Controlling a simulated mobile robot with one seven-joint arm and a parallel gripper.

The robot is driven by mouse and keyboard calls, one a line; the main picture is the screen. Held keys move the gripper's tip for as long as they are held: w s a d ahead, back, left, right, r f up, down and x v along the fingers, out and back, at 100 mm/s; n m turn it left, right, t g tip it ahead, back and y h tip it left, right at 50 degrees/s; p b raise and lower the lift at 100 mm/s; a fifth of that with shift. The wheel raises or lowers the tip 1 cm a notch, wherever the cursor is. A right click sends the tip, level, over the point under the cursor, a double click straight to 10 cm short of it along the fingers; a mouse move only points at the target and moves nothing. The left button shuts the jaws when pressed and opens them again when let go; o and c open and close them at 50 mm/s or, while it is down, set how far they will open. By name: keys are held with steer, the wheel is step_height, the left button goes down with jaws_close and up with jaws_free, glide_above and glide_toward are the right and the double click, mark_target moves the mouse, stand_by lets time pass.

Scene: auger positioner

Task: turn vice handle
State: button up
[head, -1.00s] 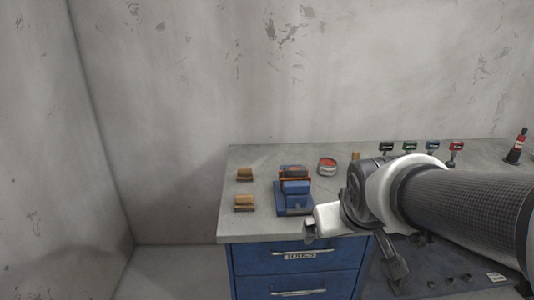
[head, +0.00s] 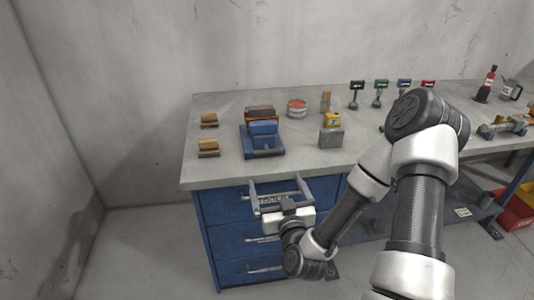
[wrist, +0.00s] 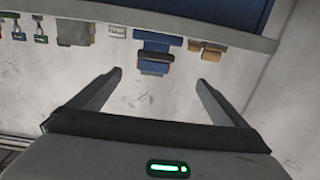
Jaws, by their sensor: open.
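A blue vice (head: 262,146) sits on the left part of the bench near its front edge, with a dark and orange part on its far side. In the wrist view, which looks upside down, the vice (wrist: 156,42) shows at the upper middle, beyond the fingertips. I cannot make out its handle clearly. My gripper (head: 278,188) is open and empty in front of the bench's drawers. Its two fingers are spread wide and point up towards the bench edge, apart from the vice. In the wrist view my gripper (wrist: 161,78) has nothing between its fingers.
Wooden blocks (head: 209,148) lie left of the vice. A red-topped round tin (head: 297,108) stands behind it. A grey block with a yellow item (head: 331,135) is to the right. The bench's front edge (head: 220,183) lies between gripper and vice.

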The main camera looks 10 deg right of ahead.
mark_target(269, 153)
steer(key=shift+m+h, duration=0.3)
steer(key=w, duration=1.7)
steer(key=shift+d, duration=0.25)
steer(key=c, duration=1)
steer(key=shift+c, duration=0.2)
steer(key=shift+f+m, duration=0.1)
steer(key=shift+m, duration=0.3)
